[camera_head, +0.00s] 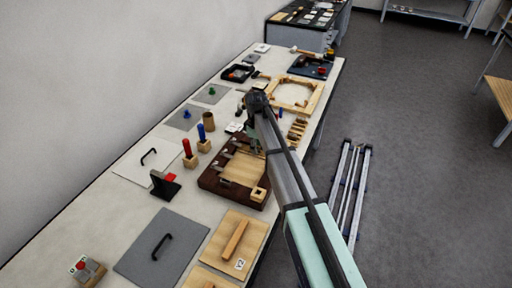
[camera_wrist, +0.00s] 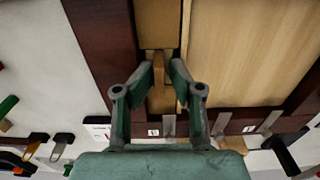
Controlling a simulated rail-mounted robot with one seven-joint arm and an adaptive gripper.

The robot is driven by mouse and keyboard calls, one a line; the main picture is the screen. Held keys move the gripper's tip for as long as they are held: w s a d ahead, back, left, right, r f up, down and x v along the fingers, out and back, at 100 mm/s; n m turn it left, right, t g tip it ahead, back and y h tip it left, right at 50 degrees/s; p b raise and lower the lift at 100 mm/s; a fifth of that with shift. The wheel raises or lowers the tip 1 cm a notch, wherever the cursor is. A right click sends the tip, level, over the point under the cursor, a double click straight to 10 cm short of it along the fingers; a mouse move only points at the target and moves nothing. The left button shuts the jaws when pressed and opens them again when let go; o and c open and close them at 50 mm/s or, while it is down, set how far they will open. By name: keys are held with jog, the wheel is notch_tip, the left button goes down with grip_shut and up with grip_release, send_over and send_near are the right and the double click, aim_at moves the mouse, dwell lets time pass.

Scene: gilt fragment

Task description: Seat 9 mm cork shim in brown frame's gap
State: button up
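The dark brown frame (camera_head: 210,183) lies on the bench with a pale wood panel (camera_head: 243,168) in it; both also show in the wrist view, the frame (camera_wrist: 100,45) left of the panel (camera_wrist: 235,50). A cork-coloured strip (camera_wrist: 160,22) lies along the channel between them. My gripper (camera_wrist: 163,72) is over this channel, its fingers drawn close together on a narrow tan piece (camera_wrist: 158,68), which looks like the cork shim. Whether the piece is inside the gap or just above it I cannot tell. In the head view my gripper (camera_head: 256,147) is partly hidden by my arm.
Metal clips (camera_wrist: 220,124) sit along the frame's edge. Red (camera_head: 188,153) and blue (camera_head: 202,138) handled tools stand left of the frame. A grey plate (camera_head: 150,262) and a wood board with a handle (camera_head: 235,240) lie in front. A light wood frame (camera_head: 313,99) lies behind.

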jog(key=shift+r, duration=0.1)
notch_tip(320, 180, up, 12)
dwell(0.8)
